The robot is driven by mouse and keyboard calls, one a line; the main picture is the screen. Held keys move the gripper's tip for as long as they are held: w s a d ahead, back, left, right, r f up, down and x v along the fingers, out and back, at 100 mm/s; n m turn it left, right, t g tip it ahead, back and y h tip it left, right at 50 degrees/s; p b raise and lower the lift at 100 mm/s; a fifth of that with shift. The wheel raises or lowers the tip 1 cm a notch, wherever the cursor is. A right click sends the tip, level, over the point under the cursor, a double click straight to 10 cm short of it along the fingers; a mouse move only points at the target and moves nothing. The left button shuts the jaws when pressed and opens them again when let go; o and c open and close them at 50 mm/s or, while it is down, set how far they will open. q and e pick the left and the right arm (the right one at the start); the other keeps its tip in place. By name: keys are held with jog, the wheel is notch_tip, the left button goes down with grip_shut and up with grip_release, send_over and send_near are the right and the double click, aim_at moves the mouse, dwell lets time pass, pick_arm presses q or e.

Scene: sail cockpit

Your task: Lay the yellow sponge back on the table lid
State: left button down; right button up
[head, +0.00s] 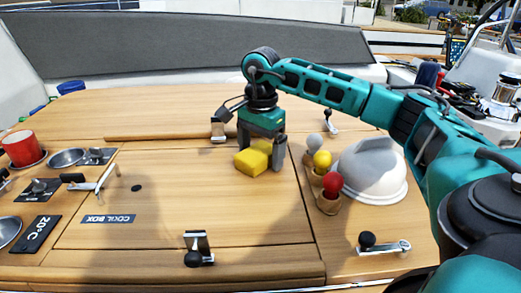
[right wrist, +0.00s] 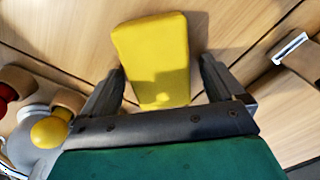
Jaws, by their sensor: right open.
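The yellow sponge (head: 252,161) is a small block that appears to lie on the wooden table lid (head: 200,185), near the lid's back right part. My right gripper (head: 262,158) points down over it with the fingers on either side. In the right wrist view the sponge (right wrist: 152,50) shows between the fingertips (right wrist: 162,75), with a gap at each finger. The right gripper is open. Part of the sponge's back is hidden behind the gripper. My left gripper is not in view.
Wooden cups with a red ball (head: 333,183), a yellow ball (head: 322,160) and a grey ball stand right of the gripper, beside a white dome (head: 372,170). A latch (head: 198,247) sits at the lid's front edge. A red mug (head: 22,148) stands far left. The lid's middle is clear.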

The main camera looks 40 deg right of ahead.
aim_at(261, 150)
notch_tip(261, 150, up, 12)
jog(key=p, duration=0.2)
jog(key=shift+r, duration=0.15)
dwell(0.6)
